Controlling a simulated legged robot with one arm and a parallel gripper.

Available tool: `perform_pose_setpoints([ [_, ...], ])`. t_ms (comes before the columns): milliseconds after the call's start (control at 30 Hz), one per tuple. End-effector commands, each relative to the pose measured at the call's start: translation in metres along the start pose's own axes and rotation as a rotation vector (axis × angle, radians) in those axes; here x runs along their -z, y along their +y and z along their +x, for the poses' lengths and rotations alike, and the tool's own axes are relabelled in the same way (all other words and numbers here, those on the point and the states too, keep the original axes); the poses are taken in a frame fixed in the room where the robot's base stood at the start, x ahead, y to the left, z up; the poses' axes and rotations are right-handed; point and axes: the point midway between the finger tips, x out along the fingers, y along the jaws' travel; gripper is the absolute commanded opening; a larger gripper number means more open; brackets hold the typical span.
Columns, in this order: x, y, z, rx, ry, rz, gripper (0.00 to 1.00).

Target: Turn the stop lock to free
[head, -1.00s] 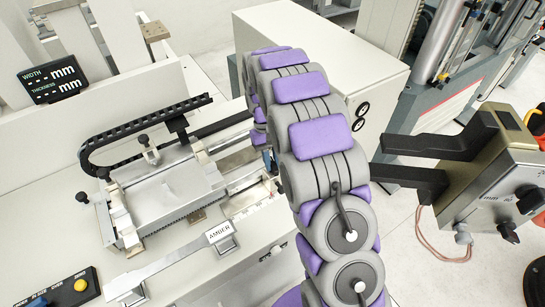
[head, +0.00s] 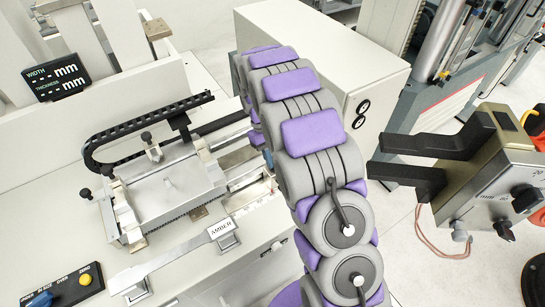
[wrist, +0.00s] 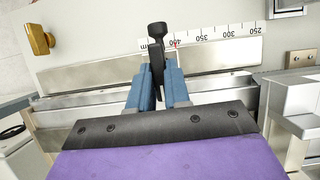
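The stop lock seems to be the black lever with a rounded knob (wrist: 157,31) in the wrist view. It stands upright in the picture, in front of a metal rail with a number scale (wrist: 205,42). My gripper (wrist: 159,70) has two blue fingers, one on each side of the lever's stem. The fingertips are close against the stem and look shut on it. In the head view my arm covers most of the gripper, and the lever cannot be made out.
A brass knob (wrist: 40,40) is at upper left in the wrist view. In the head view, a metal fixture (head: 170,188) with black knobs and a cable chain is left of my arm. The AMBER-labelled piece (head: 222,232) lies in front. A control box (head: 490,190) is right.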

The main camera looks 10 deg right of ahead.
Motion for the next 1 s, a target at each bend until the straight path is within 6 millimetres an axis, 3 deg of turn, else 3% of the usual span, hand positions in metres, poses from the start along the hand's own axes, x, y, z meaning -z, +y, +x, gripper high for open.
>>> perform_pose_setpoints([
  [267, 0.000, -0.001, 0.005, 0.003, -0.009, -0.001, 0.43],
  [667, -0.001, 0.001, 0.005, 0.006, -0.011, -0.001, 0.43],
  [833, -0.001, 0.001, -0.011, 0.004, -0.008, -0.001, 0.43],
  [1000, -0.001, -0.001, -0.044, 0.001, -0.001, 0.000, 0.43],
])
